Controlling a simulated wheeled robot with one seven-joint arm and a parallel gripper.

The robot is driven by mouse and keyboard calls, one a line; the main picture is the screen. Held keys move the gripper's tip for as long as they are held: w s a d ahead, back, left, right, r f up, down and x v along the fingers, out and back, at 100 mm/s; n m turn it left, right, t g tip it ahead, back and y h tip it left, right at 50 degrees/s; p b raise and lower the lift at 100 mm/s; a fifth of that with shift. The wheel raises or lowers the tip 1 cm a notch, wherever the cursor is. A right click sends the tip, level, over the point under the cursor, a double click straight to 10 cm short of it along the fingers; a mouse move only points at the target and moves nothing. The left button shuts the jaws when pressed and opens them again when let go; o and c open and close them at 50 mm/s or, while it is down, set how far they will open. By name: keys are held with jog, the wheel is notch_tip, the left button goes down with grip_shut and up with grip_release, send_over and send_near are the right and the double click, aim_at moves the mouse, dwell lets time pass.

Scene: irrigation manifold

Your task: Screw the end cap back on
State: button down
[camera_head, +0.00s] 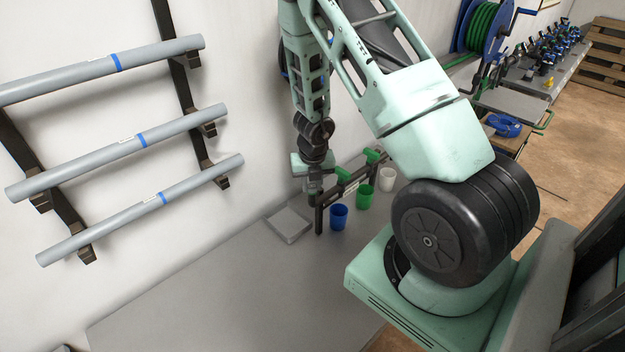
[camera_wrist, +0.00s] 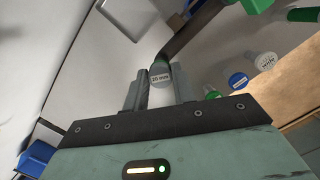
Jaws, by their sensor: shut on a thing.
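My gripper (camera_head: 314,186) is at the near left end of the dark manifold pipe (camera_head: 350,180), above the bench by the wall. The cap's labelled face points toward the wrist camera. The dark pipe also shows in the wrist view (camera_wrist: 191,35), running up and right from behind the cap. I cannot tell whether the cap's thread has caught. In the head view the gripper hides the cap.
A flat grey tray (camera_head: 290,224) lies left of the pipe end. Grey pipes (camera_head: 140,198) hang on wall brackets. The front of the bench (camera_head: 240,290) is clear.

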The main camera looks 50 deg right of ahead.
jog(key=shift+w+a+r+m+p, duration=0.1)
jog(key=shift+w+m+p, duration=0.2)
jog(key=shift+m, duration=0.35)
jog(key=shift+w+r+m+p, duration=0.1)
jog(key=shift+w+m+p, duration=0.15)
jog(key=shift+m, duration=0.4)
jog(key=c, duration=1.1)
grip_release()
jog(key=shift+s+f, duration=0.1)
jog(key=shift+s, duration=0.05)
jog(key=shift+o, duration=1.3)
jog(key=shift+s, duration=0.1)
jog(key=shift+r+b, duration=0.5)
jog(key=shift+r, duration=0.5)
jog(key=shift+s+r+p, duration=0.1)
jog(key=shift+r+p, duration=0.4)
jog(key=shift+r, duration=2.2)
